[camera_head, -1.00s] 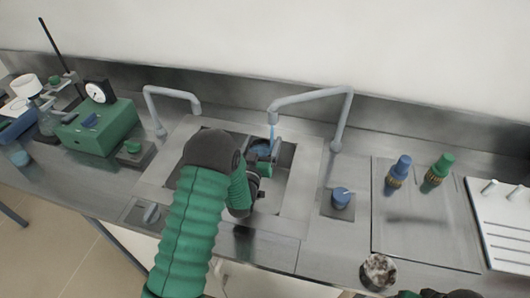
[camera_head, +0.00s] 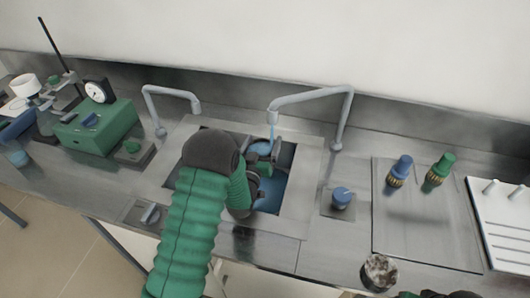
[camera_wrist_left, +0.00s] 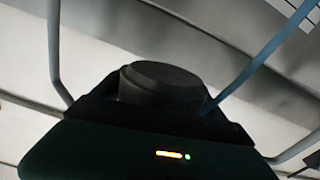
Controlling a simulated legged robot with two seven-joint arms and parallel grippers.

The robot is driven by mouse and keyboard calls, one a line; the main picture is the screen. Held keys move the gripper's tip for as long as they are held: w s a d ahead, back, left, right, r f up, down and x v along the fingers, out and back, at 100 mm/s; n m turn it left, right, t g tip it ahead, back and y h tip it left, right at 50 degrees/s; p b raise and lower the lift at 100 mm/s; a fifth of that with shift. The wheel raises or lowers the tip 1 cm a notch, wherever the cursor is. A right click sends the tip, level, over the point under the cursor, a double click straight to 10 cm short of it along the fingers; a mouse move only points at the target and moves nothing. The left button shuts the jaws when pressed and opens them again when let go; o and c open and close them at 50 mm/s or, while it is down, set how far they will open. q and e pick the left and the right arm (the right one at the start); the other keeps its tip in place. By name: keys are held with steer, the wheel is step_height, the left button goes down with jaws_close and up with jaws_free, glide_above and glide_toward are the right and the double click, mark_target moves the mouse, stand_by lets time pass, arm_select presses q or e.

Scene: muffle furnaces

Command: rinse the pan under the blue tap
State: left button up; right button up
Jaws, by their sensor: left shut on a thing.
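The tap with the blue knob (camera_head: 341,198) has a grey spout (camera_head: 310,95) arching over the right part of the sink. A thin blue stream (camera_head: 272,132) falls from its end. Below it, a small bluish pan (camera_head: 261,147) is partly hidden by my left gripper (camera_head: 262,165), which is shut on it inside the sink. In the left wrist view a dark round part (camera_wrist_left: 160,82) of my gripper hides the pan. Only dark and green parts of my right arm show at the bottom right edge; its fingers cannot be made out.
Blue water (camera_head: 272,192) lies in the sink basin. A second spout (camera_head: 172,92) stands at the left. Blue (camera_head: 399,170) and green (camera_head: 438,173) bottles stand on a tray at the right. A speckled cup (camera_head: 379,271) is near the front edge. A green box with a dial (camera_head: 98,127) stands left.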

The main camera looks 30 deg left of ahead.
arm_select(q)
steer(key=shift+w+d, duration=0.35)
steer(key=s+a+b, duration=0.1)
steer(key=s+a, duration=0.6)
steer(key=a, duration=0.1)
steer(key=shift+s, duration=0.25)
stand_by(0.8)
